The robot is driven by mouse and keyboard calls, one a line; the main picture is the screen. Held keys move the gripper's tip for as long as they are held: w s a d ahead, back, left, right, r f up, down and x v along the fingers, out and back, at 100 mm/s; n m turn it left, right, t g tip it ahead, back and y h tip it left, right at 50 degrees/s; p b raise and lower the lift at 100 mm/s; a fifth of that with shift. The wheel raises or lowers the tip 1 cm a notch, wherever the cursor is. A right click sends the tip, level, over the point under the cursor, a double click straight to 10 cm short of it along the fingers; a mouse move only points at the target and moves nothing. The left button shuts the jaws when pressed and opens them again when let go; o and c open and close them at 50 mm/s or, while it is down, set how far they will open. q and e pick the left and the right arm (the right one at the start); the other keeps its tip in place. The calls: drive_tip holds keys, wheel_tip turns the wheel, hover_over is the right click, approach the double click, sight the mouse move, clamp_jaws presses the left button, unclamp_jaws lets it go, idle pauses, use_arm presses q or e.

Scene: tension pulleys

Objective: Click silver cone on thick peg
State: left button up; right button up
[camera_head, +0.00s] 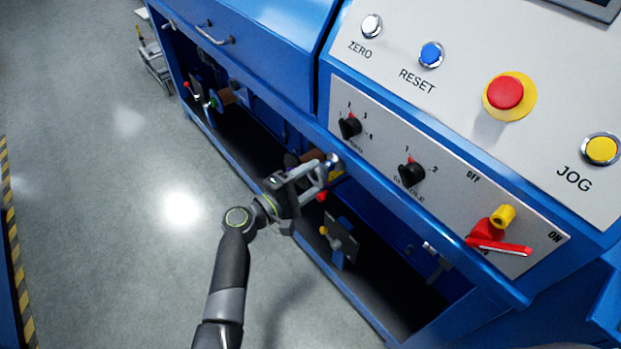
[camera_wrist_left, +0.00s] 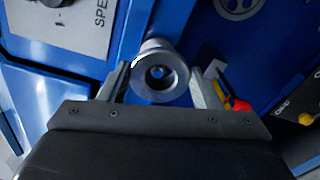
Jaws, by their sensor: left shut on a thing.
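My left gripper (camera_head: 322,172) reaches in under the edge of the blue machine's control panel. It is shut on the silver cone (camera_wrist_left: 160,73), a round metal piece with a hole through its middle. In the left wrist view the cone sits between the two fingertips (camera_wrist_left: 162,80), its open face toward the camera. In the head view only a small shiny part of the cone (camera_head: 334,160) shows at the fingertips. I cannot make out the thick peg for certain. My right gripper is not in view.
A brown roller (camera_head: 312,156) is close behind the gripper in the open bay. Dark brackets with coloured knobs (camera_head: 340,238) stand lower in the bay. The panel above carries dials, a red stop button (camera_head: 505,92) and a red lever (camera_head: 500,246). The floor at left is clear.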

use_arm(q)
drive_tip(key=shift+w+d+r, duration=0.15)
drive_tip(key=shift+d+r, duration=0.2)
drive_tip(key=shift+d, duration=0.3)
drive_tip(key=shift+r, duration=0.15)
drive_tip(key=shift+a+r, duration=0.15)
drive_tip(key=shift+a, duration=0.3)
drive_tip(key=shift+s+a, duration=0.2)
drive_tip(key=shift+s, duration=0.1)
drive_tip(key=shift+w+d+f, duration=0.1)
drive_tip(key=shift+d+f, duration=0.1)
